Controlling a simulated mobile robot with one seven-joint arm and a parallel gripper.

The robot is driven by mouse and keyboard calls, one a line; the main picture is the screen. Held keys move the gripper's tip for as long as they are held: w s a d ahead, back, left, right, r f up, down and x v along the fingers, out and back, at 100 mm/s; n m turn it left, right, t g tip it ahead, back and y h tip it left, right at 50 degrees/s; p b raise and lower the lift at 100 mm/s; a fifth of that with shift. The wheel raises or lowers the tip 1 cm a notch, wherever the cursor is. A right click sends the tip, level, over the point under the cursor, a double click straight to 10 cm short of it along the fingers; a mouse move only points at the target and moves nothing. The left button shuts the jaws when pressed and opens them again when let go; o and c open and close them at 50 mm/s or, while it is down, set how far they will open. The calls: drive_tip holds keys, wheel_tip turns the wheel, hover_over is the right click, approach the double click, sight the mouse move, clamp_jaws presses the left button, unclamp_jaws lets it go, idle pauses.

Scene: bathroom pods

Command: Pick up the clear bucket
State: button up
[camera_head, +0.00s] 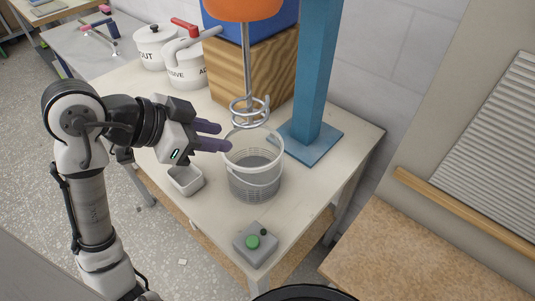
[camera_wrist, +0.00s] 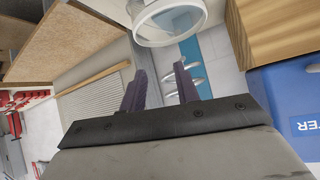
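The clear bucket (camera_head: 254,183) stands upright on the pale table, under a metal whisk. It has a whitish rim and ribbed, see-through sides. In the wrist view its round rim (camera_wrist: 168,38) shows at the top, past my fingertips. My gripper (camera_head: 225,138) is open and empty, its two purple fingers spread and pointing at the bucket from the left. The fingertips are close to the bucket's upper left rim; I cannot tell if they touch it. The open fingers (camera_wrist: 160,68) also show in the wrist view, with nothing between them.
The coiled whisk (camera_head: 249,110) hangs at the bucket's back rim from an orange mixer head (camera_head: 243,9). A blue post (camera_head: 313,80) stands right behind. A small grey tray (camera_head: 186,181) and a green-button box (camera_head: 254,244) flank the bucket in front. White pots (camera_head: 187,68) stand behind my gripper.

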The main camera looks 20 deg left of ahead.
drive_tip(key=w+d+f+g+p, duration=0.1)
drive_tip(key=w+d+f, duration=0.1)
drive_tip(key=f, duration=0.3)
drive_tip(key=w+d+f, duration=0.3)
drive_tip(key=d+f, duration=0.2)
drive_tip(key=f, duration=0.1)
drive_tip(key=shift+f+m+g+p, duration=0.25)
drive_tip(key=shift+m+g+p, duration=0.05)
drive_tip(key=shift+g+p, duration=0.1)
drive_tip(key=shift+d, duration=0.1)
clamp_jaws()
idle(1.1)
